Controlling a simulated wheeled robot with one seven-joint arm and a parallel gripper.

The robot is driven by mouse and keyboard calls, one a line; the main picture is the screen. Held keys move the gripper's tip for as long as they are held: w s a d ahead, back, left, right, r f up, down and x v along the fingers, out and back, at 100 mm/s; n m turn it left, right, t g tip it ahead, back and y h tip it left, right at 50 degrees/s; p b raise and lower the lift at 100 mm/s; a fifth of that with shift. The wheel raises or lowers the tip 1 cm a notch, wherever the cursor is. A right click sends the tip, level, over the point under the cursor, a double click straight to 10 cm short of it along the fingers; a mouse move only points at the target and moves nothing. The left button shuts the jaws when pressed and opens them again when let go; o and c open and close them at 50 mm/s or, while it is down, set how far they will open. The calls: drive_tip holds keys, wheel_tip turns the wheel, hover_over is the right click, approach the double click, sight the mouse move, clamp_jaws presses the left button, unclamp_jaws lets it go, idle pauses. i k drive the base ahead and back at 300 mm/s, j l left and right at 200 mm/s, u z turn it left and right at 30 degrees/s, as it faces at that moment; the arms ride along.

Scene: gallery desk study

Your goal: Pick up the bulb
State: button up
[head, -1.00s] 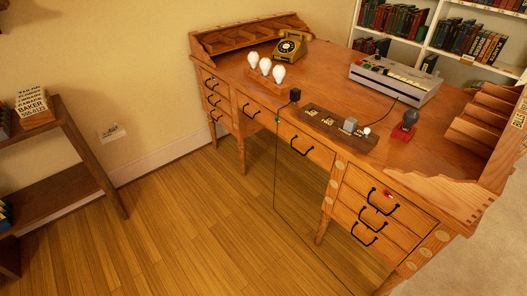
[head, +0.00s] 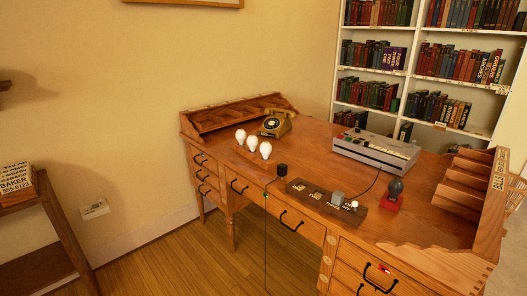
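Three white bulbs stand upright in a row at the back left of the wooden desk (head: 310,158): a left one (head: 240,136), a middle one (head: 252,143) and a right one (head: 265,150). They sit in a low wooden holder (head: 250,158). A dark, bulb-shaped thing (head: 396,187) stands on a red base (head: 391,203) at the right of the desk. A small white round thing (head: 354,205) is at the right end of a dark strip (head: 322,195) along the front edge. My gripper is not in view.
An old telephone (head: 275,124) stands behind the bulbs. A grey machine (head: 375,150) with a cable is at the back right. A slotted rack (head: 465,185) stands at the right end. Bookshelves (head: 412,75) are behind. The desk's middle top is mostly clear.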

sight(265, 147)
drive_tip(key=k+j+z, duration=0.1)
drive_tip(key=z, duration=1.5)
drive_tip(key=k+l, duration=0.1)
drive_tip(key=k, duration=0.3)
drive_tip(key=k+l+z, duration=0.1)
drive_tip(key=k, duration=0.35)
drive_tip(key=k+l, duration=0.2)
drive_tip(key=k, duration=0.2)
drive_tip(key=u, duration=1.55)
drive_tip(key=i+j+u, duration=0.25)
drive_tip(key=i, duration=0.35)
drive_tip(key=i+u, duration=0.25)
drive_tip(key=i, duration=0.35)
drive_tip(key=i+z, duration=0.1)
drive_tip(key=i, duration=0.55)
drive_tip(key=i+j, duration=0.2)
drive_tip(key=i, duration=0.4)
drive_tip(key=i+j+z, duration=0.15)
drive_tip(key=i, duration=0.5)
